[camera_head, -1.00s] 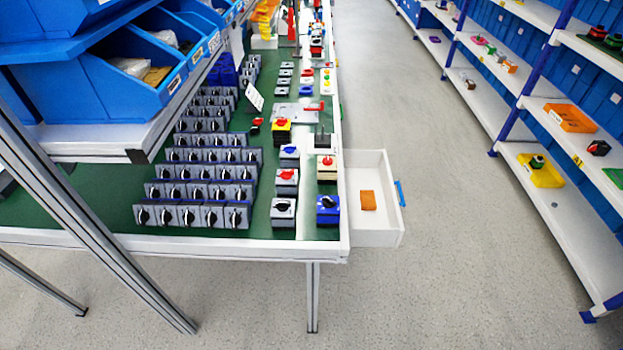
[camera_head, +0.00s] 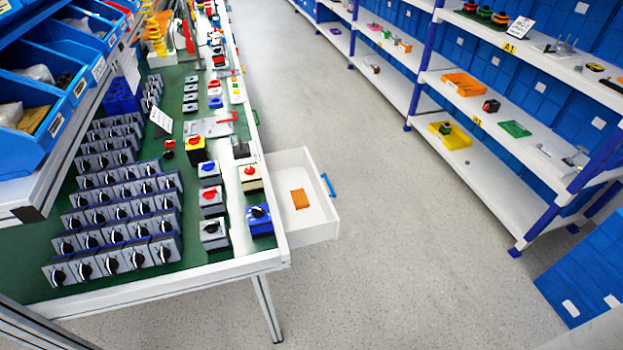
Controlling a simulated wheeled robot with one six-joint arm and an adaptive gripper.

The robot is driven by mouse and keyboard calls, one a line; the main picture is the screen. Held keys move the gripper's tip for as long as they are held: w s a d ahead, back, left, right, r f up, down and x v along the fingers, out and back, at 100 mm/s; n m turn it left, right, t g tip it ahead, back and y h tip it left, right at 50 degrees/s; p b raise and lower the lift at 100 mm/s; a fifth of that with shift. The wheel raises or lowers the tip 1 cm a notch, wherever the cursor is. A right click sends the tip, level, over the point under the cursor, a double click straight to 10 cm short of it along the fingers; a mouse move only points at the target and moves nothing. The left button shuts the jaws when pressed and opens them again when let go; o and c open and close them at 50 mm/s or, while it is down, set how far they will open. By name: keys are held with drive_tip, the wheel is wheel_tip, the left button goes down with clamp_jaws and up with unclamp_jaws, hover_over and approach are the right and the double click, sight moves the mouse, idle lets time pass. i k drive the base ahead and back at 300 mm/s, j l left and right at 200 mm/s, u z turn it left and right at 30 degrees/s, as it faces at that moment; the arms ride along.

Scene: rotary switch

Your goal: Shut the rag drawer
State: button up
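The white drawer (camera_head: 322,225) stands pulled out from the right side of the workbench (camera_head: 262,262), near its front corner. A folded orange-brown rag (camera_head: 300,199) lies inside it on the white floor. A blue handle (camera_head: 328,185) sits on the drawer's outer right face. My gripper does not show in the head view, so its state and place are hidden.
Rows of grey rotary switches (camera_head: 111,238) and several coloured switch boxes cover the green bench top. Blue bins (camera_head: 28,115) hang over its left. White shelving (camera_head: 500,185) stands at right, with a blue panel (camera_head: 588,275) below. The grey aisle floor (camera_head: 400,250) between is clear.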

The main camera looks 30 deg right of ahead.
sight(293, 169)
drive_tip(key=i+l+u, duration=0.45)
drive_tip(key=l, duration=1.45)
drive_tip(key=l+u, duration=0.5)
drive_tip(key=l, duration=1.35)
